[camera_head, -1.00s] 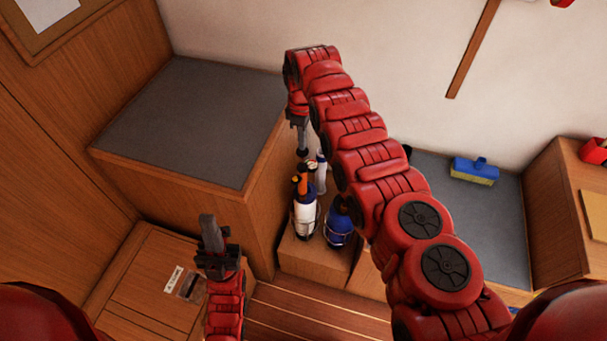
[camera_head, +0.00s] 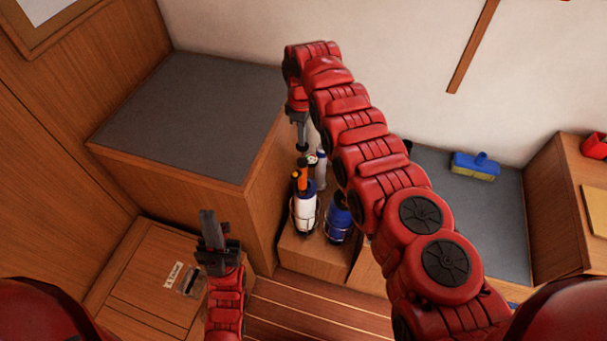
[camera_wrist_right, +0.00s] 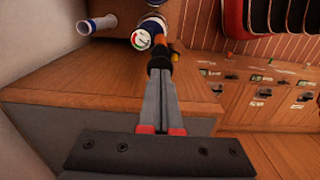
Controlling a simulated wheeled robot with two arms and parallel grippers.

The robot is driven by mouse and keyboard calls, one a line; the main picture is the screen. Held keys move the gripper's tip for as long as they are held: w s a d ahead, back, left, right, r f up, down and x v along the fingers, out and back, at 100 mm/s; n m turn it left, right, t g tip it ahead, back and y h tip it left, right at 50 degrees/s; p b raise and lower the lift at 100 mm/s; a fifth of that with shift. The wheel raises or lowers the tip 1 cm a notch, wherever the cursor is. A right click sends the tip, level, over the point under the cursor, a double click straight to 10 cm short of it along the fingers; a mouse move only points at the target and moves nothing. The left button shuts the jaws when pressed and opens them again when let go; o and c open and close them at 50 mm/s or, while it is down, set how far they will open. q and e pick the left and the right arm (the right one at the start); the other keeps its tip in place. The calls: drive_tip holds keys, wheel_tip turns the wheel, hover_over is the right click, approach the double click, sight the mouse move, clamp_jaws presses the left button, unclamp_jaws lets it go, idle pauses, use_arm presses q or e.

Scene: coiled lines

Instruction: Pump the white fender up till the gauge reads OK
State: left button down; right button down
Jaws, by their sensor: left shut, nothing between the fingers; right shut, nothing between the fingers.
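The white fender (camera_head: 305,215) with a blue top stands upright in a wire holder on a low wooden ledge. An orange upright part with a dark top (camera_head: 303,180), perhaps the pump's handle, rises by it. My right gripper (camera_head: 301,142) is shut above it, pointing down. In the right wrist view its shut fingers (camera_wrist_right: 160,72) end at a black, orange-ended part (camera_wrist_right: 172,52); I cannot tell if they touch. The round gauge (camera_wrist_right: 141,39) shows red and green; its reading is too small to tell. My left gripper (camera_head: 208,225) is shut and empty, away to the left.
A blue fender (camera_head: 338,220) stands in a holder just right of the white one. A white, blue-ended cylinder (camera_head: 321,170) is behind. A grey-topped bench (camera_head: 190,120) rises at left. A blue-and-yellow brush (camera_head: 475,167) lies on the right-hand grey surface.

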sight(302, 150)
drive_tip(key=shift+f+b, duration=2.4)
drive_tip(key=shift+f, duration=0.4)
wheel_tip(302, 150, up, 3)
drive_tip(key=shift+f+p, duration=0.15)
drive_tip(key=shift+p, duration=0.9)
drive_tip(key=shift+r+p, duration=0.7)
drive_tip(key=shift+r, duration=1.2)
drive_tip(key=shift+f, duration=0.1)
drive_tip(key=shift+f+b, duration=2.55)
drive_tip(key=shift+f, duration=0.65)
drive_tip(key=shift+r+p, duration=0.45)
drive_tip(key=shift+r, duration=0.2)
wheel_tip(302, 150, up, 4)
drive_tip(key=shift+f+p, duration=0.25)
drive_tip(key=shift+p, duration=0.25)
drive_tip(key=shift+r, duration=0.85)
